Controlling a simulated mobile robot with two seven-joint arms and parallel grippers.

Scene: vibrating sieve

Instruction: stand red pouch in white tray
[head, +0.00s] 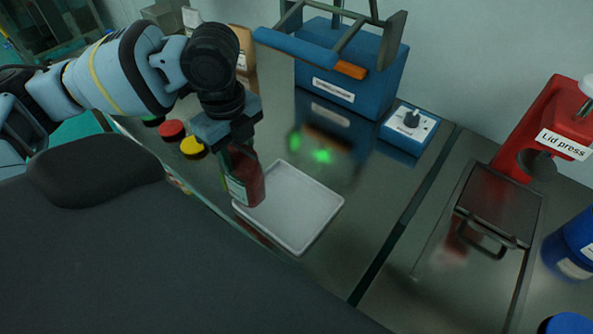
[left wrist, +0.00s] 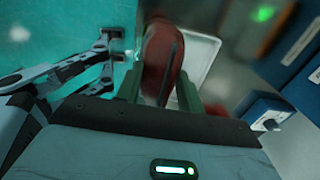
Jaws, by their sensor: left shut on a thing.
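The red pouch (head: 246,180) is upright in the head view, with a pale label on its front. My left gripper (head: 238,148) is shut on its top from above. The pouch is over the left corner of the white tray (head: 300,207), which lies flat on the metal bench; I cannot tell whether its base touches the tray. In the left wrist view the red pouch (left wrist: 160,55) sits between the fingers of my left gripper (left wrist: 160,95), with part of the white tray (left wrist: 203,55) beside it. My right gripper is not in view.
A blue machine (head: 345,80) stands behind the tray, beside a control box with a knob (head: 411,120). Red (head: 172,130) and yellow (head: 193,147) lids lie left of the pouch. A red lid press (head: 545,130) stands at the right. The tray's right part is empty.

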